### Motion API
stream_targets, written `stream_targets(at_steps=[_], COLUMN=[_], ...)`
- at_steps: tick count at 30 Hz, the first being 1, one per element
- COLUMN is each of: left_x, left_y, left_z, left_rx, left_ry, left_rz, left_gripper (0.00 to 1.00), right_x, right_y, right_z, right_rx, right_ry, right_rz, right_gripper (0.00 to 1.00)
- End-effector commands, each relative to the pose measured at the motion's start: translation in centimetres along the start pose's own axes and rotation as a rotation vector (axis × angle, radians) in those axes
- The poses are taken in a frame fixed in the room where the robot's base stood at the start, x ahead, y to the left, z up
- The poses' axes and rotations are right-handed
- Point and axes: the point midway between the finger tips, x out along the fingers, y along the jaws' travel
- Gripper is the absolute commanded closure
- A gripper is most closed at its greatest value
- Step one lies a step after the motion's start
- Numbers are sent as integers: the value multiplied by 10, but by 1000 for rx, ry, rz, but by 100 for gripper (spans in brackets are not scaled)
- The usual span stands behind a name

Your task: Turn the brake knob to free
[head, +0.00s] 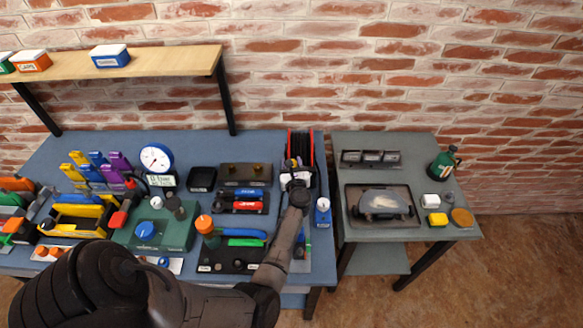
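A reel with red side plates and dark windings (306,146) stands at the back right of the blue workbench (270,143). My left gripper (291,168) is at the front of the reel, with its arm reaching up from the lower left. Its fingers are too small and too much overlapped by the wrist to tell whether they are open or shut. A small yellowish part shows by the fingertips, but I cannot tell what it is. I cannot make out a brake knob or its setting; the gripper covers part of the reel's front. My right gripper is not in view.
A grey side table (440,165) holds a tray (350,212). A wooden shelf (160,62) is at the upper left.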

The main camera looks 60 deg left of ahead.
Motion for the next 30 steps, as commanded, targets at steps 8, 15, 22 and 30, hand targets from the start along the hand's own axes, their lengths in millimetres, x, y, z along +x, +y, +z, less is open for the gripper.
stream_targets(at_steps=[8, 15, 22, 30], left_x=[0, 0, 0, 0], left_y=[-1, 0, 0, 0], left_z=[-3, -2, 0, 0], left_rx=[-5, -3, -3, -2], left_ry=[-4, -5, -5, -5], left_rz=[147, 210, 222, 221], left_gripper=[80, 80, 80, 53], right_x=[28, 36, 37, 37], right_y=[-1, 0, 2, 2], right_z=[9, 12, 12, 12], right_rx=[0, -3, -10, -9], right_ry=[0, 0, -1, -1], right_rz=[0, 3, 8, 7], right_gripper=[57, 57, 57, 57])
